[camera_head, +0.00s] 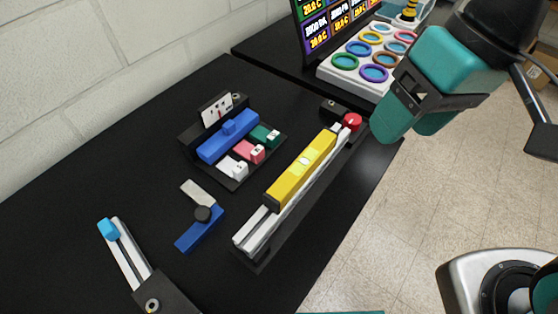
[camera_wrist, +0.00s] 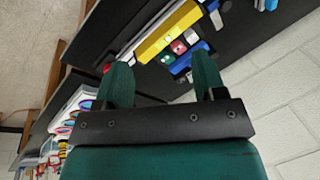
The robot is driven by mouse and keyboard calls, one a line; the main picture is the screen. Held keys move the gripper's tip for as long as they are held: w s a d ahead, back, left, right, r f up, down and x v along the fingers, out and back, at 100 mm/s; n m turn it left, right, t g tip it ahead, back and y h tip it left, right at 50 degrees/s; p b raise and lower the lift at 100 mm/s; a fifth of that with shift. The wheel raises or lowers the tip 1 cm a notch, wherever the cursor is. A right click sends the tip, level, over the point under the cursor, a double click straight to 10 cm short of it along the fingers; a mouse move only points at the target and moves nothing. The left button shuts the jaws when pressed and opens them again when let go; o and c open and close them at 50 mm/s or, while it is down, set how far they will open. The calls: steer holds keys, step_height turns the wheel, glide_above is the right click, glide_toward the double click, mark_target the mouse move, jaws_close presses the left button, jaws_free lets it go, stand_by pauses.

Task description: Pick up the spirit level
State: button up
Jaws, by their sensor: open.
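The spirit level is a yellow bar with black ends (camera_head: 301,170) and a pale vial near its middle. It lies along a silver extrusion rail (camera_head: 257,231) on the black table. In the wrist view the yellow level (camera_wrist: 170,32) shows beyond the fingers. My gripper (camera_head: 405,125), teal with two fingers, is open and empty. It hangs above the table's right edge, up and to the right of the level and apart from it. The wrist view shows both green fingers (camera_wrist: 163,85) spread with nothing between them.
A black tray (camera_head: 235,184) with blue, green, red and white parts stands left of the level. A red knob (camera_head: 352,121) is at the rail's far end. A blue-and-grey angle tool (camera_head: 202,214) lies nearer. A white rack of coloured rings (camera_head: 340,79) stands at the back.

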steer(key=w+a+f+m+h, duration=0.1)
steer(key=w+a+m+h, duration=0.1)
steer(key=w+a+m, duration=0.25)
steer(key=m+h+b, duration=0.1)
steer(key=m+b, duration=0.1)
steer(key=m, duration=0.6)
glide_above(304, 161)
steer(key=w, duration=0.1)
step_height(304, 161, down, 2)
step_height(304, 161, down, 11)
steer(key=shift+d+f+p, duration=0.1)
steer(key=shift+p, duration=1)
steer(key=f+p, duration=0.1)
steer(key=f, duration=0.1)
steer(key=s+f, duration=0.1)
steer(key=f, duration=0.1)
steer(key=shift+s+f+p, duration=0.1)
steer(key=shift+f+p, duration=0.2)
steer(key=shift+p, duration=0.05)
steer(key=shift+f, duration=0.5)
steer(key=c, duration=1)
steer(key=shift+c, duration=0.5)
steer(key=shift+r, duration=0.15)
